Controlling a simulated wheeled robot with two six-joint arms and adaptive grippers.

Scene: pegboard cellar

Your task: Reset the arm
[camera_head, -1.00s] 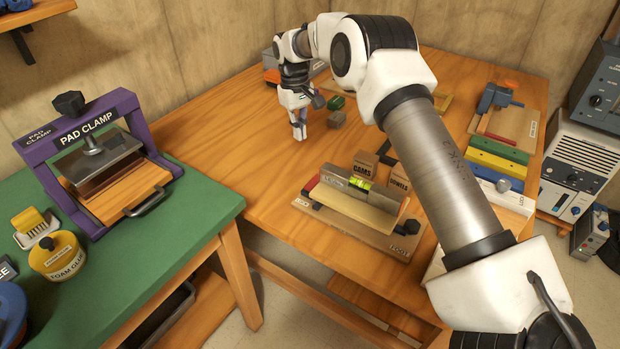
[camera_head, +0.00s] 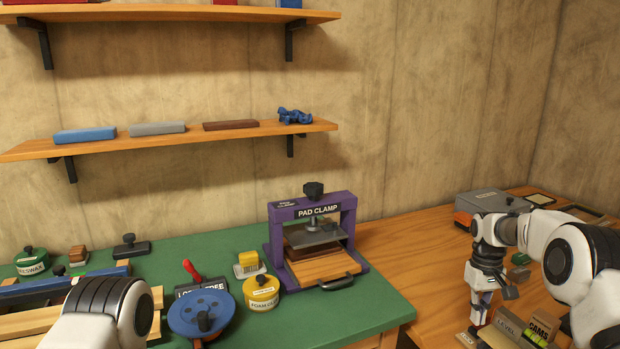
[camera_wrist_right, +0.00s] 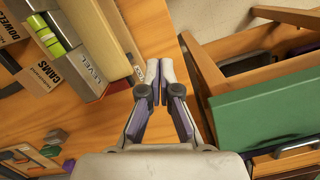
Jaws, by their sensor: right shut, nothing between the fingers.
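My right arm comes in at the right edge of the head view. Its gripper (camera_head: 478,310) points down over the wooden table (camera_head: 420,245), left of the labelled level fixture (camera_head: 508,325). In the right wrist view the fingers (camera_wrist_right: 160,72) are together with nothing between them, above the wooden table's edge. A white link of my left arm shows at the bottom left of the head view; the left gripper is out of the picture.
The green table (camera_head: 350,312) holds the purple pad clamp (camera_head: 275,235), a yellow foam glue tin (camera_head: 261,293) and a blue round tool (camera_head: 200,315). A grey-and-orange box (camera_head: 490,203) stands at the back right. Bare wood lies between clamp and right gripper.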

